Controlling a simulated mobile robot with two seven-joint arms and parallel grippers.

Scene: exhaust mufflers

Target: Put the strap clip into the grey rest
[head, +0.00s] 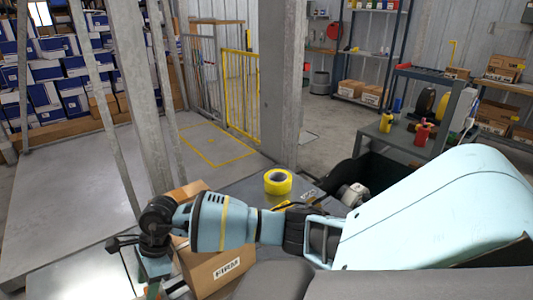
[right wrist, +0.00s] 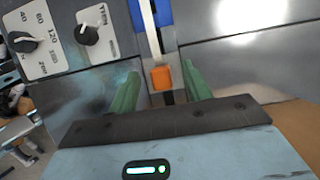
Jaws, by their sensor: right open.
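My right gripper (right wrist: 160,82) shows two green fingers, apart, in the right wrist view. An orange block (right wrist: 161,78) lies between the fingers in the picture, at the end of a pale upright strip (right wrist: 150,35); I cannot tell whether a finger touches it. A blue part (right wrist: 165,12) stands behind the strip. I cannot tell which of these, if any, is the strap clip, and cannot pick out the grey rest. In the head view my right arm reaches left across the front, its hand low at the left; the fingertips are not clear there. My left gripper is not in view.
A panel with two black knobs (right wrist: 86,34) stands left of the fingers. In the head view a cardboard box (head: 213,268) is beside my right forearm, and a yellow tape roll (head: 278,181) lies on a dark surface behind it. A metal post (head: 281,85) stands beyond.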

